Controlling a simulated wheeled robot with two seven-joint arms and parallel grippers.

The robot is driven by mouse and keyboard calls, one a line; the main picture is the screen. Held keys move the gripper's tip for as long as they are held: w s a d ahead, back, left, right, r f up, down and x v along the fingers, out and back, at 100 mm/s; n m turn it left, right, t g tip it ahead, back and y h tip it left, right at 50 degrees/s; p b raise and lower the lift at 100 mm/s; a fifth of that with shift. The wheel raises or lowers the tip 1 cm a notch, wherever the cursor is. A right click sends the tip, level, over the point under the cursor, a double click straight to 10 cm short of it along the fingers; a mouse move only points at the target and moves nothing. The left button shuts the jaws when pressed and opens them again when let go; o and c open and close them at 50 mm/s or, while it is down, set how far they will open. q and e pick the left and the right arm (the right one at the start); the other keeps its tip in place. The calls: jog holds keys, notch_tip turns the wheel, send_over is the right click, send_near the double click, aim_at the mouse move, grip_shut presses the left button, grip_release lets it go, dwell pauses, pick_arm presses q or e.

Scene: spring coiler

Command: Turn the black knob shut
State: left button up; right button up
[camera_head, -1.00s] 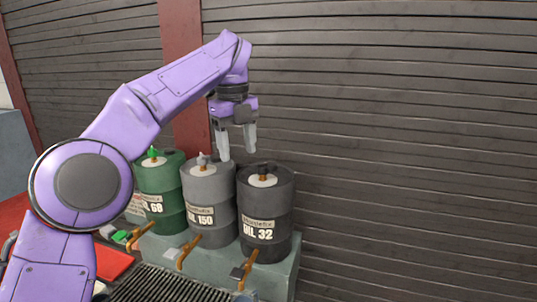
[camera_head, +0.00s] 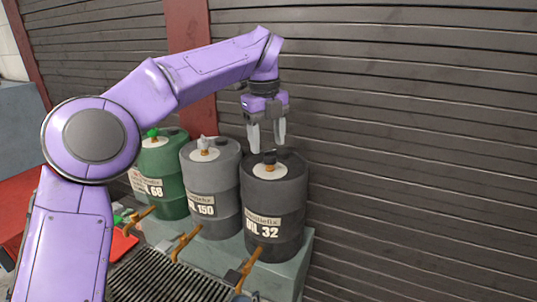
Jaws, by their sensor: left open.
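The black knob (camera_head: 269,158) sits on a small brass stem on the top of the black drum (camera_head: 275,195), which is labelled OIL 32. My left gripper (camera_head: 267,140) points down with its two grey fingers apart and empty. In the picture its fingertips are just above the black knob; I cannot tell the exact gap in depth. My right gripper is not in view.
A grey drum (camera_head: 211,185) with a grey knob (camera_head: 204,142) and a green drum (camera_head: 165,165) with a green knob (camera_head: 152,133) stand to the left. The drums stand on a grey-green stand (camera_head: 296,268) beside a dark grate (camera_head: 160,275). A slatted wall (camera_head: 420,150) is behind.

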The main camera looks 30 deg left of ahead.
aim_at(270, 151)
pick_arm(q)
jog(key=f, duration=0.1)
jog(key=w+f, duration=0.1)
jog(key=f, duration=0.1)
jog(key=shift+w+d+f, duration=0.1)
jog(key=shift+w+f, duration=0.15)
jog(key=shift+f, duration=0.15)
jog(key=shift+s+r, duration=0.15)
jog(key=shift+s, duration=0.3)
jog(key=shift+w+d, duration=0.1)
jog(key=shift+w, duration=0.05)
jog(key=c, duration=1)
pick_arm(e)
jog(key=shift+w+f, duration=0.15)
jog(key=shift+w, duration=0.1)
